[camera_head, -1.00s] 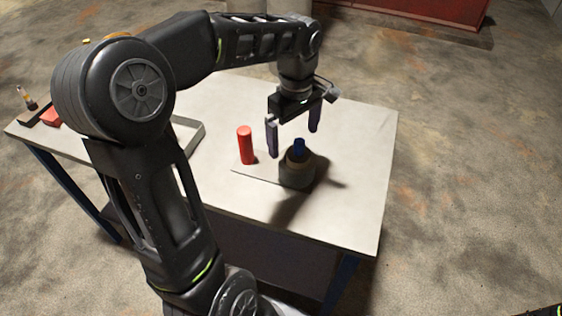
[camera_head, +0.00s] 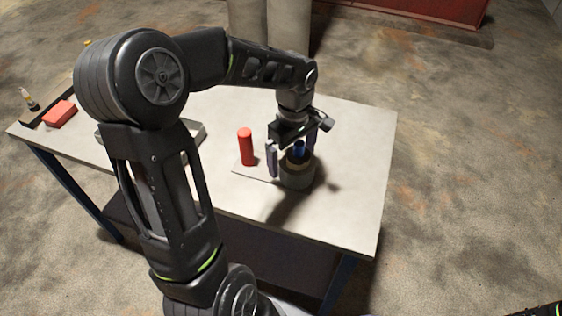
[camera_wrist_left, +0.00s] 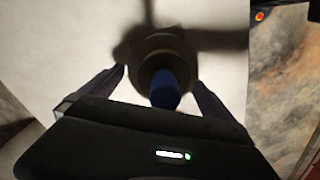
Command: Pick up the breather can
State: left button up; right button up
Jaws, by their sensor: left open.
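A blue can (camera_head: 299,149) stands upright in a round grey-brown holder (camera_head: 297,178) on the table. No label shows; it is the thing between my fingers. My left gripper (camera_head: 291,160) points down over it, open, one finger on each side. In the left wrist view the blue can (camera_wrist_left: 165,92) sits between the open fingers (camera_wrist_left: 160,76), apart from both, with the round holder (camera_wrist_left: 160,46) around it. A red cylinder (camera_head: 246,147) stands upright just left of the gripper. My right gripper is out of view.
The pale table (camera_head: 350,200) is bare to the right and front of the holder. A thin plate (camera_head: 243,171) lies under the red cylinder. A grey tray (camera_head: 198,135) is partly hidden behind my arm. A red block (camera_head: 59,113) lies at the far left.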

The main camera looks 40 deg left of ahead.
pick_arm(q)
jog(key=shift+c, duration=0.2)
dwell(0.3)
jog(key=shift+r, duration=0.1)
jog(key=c, duration=1.7)
